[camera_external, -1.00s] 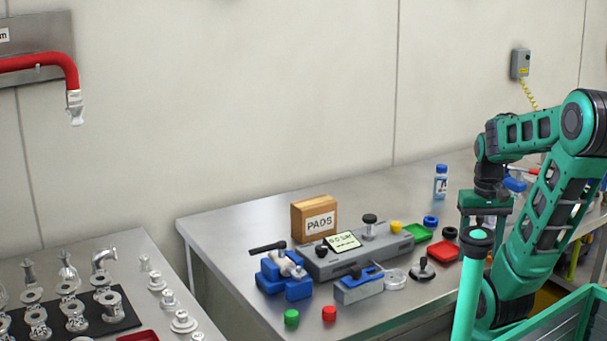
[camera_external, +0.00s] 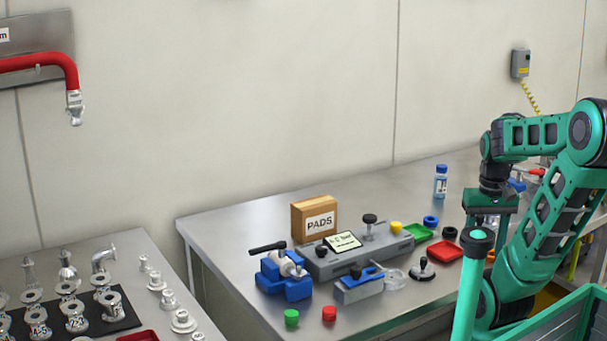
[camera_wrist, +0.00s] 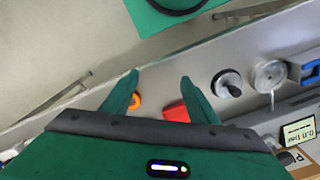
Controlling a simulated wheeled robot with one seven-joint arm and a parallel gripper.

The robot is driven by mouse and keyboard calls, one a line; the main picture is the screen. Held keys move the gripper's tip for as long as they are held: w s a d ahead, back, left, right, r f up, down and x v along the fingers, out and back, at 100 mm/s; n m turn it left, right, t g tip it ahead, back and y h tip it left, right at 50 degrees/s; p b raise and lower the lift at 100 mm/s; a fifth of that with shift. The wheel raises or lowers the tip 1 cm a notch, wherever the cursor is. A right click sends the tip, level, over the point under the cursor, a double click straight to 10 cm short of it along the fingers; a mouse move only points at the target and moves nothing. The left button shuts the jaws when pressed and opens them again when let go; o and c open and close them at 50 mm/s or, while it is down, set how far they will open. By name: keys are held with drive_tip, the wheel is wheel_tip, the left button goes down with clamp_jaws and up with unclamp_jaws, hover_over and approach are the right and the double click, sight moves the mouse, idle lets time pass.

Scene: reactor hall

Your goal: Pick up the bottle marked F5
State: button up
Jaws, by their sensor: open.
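A small bottle (camera_external: 441,182) with a blue cap and a pale, partly blue label stands upright at the back of the steel bench in the external view. Its marking is too small to read. My gripper (camera_external: 489,224) points down over the bench, to the right of the bottle and nearer the camera, apart from it. In the wrist view my gripper (camera_wrist: 160,77) shows two spread green fingers with nothing held between them. The bottle does not show clearly in the wrist view. Other bottles may be hidden behind my arm.
The bench is clear around the bottle's left side. An orange item (camera_wrist: 136,101) shows near one finger.

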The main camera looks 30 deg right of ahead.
wheel_tip(320, 180, up, 7)
drive_tip(key=n+t+h, duration=0.3)
drive_tip(key=t+h, duration=0.1)
drive_tip(key=t, duration=0.9)
approach(435, 180)
drive_tip(key=w+d, duration=0.2)
drive_tip(key=shift+w+d+f, duration=0.15)
drive_tip(key=shift+d+f, duration=0.05)
drive_tip(key=shift+d, duration=0.15)
drive_tip(key=shift+f, duration=0.3)
drive_tip(key=shift+w+f, duration=0.2)
drive_tip(key=shift+w, duration=0.05)
drive_tip(key=shift+x, duration=5.1)
drive_tip(key=shift+s+f, duration=0.1)
